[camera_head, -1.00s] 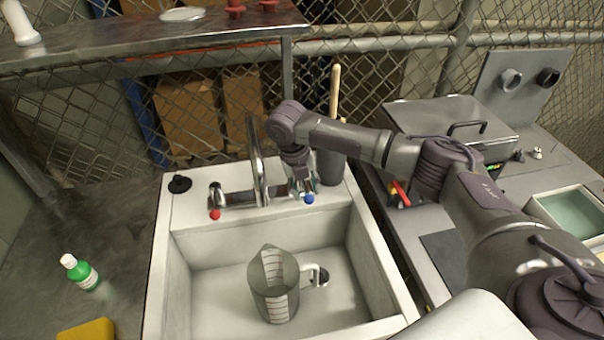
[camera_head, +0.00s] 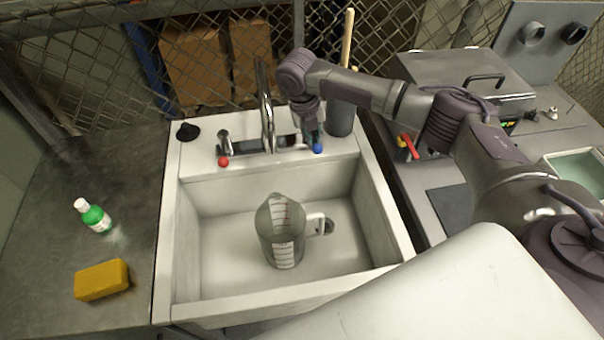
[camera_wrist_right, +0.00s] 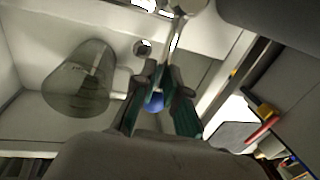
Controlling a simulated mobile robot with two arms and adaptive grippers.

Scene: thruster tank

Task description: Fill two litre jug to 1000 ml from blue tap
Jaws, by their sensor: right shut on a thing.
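The clear grey two litre jug (camera_head: 283,236) stands upright in the white sink, its handle to the right. It also shows in the right wrist view (camera_wrist_right: 80,80). I cannot make out water in it or a stream from the spout. The chrome faucet (camera_head: 266,108) rises at the back of the sink. The blue tap (camera_head: 317,148) is at its right, and its blue ball shows in the right wrist view (camera_wrist_right: 154,102). My right gripper (camera_head: 311,136) reaches down at the blue tap and is shut on it. My left gripper is not in view.
The red tap (camera_head: 223,161) and a black stopper (camera_head: 187,131) are at the sink's back left. A green bottle (camera_head: 94,215) and yellow sponge (camera_head: 102,281) lie on the left counter. A dark cylinder (camera_head: 341,117) with a wooden handle stands behind my right gripper.

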